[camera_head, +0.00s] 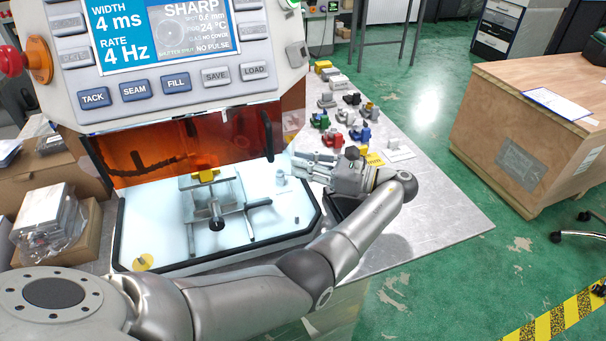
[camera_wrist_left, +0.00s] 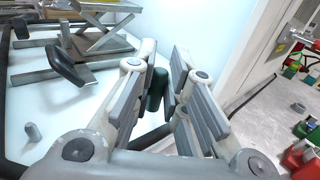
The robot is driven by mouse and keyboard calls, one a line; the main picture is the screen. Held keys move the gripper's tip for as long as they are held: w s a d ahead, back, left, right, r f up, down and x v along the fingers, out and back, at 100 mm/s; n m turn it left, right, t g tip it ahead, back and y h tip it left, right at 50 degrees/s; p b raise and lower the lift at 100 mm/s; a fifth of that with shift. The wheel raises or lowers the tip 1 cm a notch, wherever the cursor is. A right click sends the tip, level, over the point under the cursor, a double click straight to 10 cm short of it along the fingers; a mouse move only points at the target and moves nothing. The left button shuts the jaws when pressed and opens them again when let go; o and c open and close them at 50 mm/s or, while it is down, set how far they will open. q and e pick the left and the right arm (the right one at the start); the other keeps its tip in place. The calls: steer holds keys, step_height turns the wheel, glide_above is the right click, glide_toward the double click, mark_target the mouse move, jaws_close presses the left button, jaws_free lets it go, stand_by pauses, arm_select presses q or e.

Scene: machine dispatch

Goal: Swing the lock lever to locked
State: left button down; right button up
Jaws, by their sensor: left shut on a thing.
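My left gripper (camera_head: 304,162) is at the right front corner of the machine's work bay, its fingers pointing left. In the left wrist view its fingers (camera_wrist_left: 157,75) are closed about a dark green upright cylinder (camera_wrist_left: 156,90), which looks like a grip. Whether this is the lock lever's handle I cannot tell, as the fingers hide most of it. A grey post (camera_wrist_left: 148,48) stands just beyond it. It also shows in the head view (camera_head: 280,174). No lever arm or locked mark is clearly visible. My right gripper is not in view.
A metal lift stage (camera_head: 234,190) with a dark knob (camera_head: 216,214) stands on the white bay floor (camera_head: 175,235). An orange shield (camera_head: 190,145) with a dark handle (camera_head: 267,128) hangs behind. Several small coloured parts (camera_head: 330,138) lie on the bench at right.

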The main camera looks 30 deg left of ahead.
arm_select(q)
steer(key=shift+w+g, duration=0.1)
steer(key=shift+g, duration=0.2)
stand_by(0.4)
steer(key=c, duration=1.5)
jaws_free()
steer(key=shift+a, duration=0.1)
steer(key=shift+o, duration=0.2)
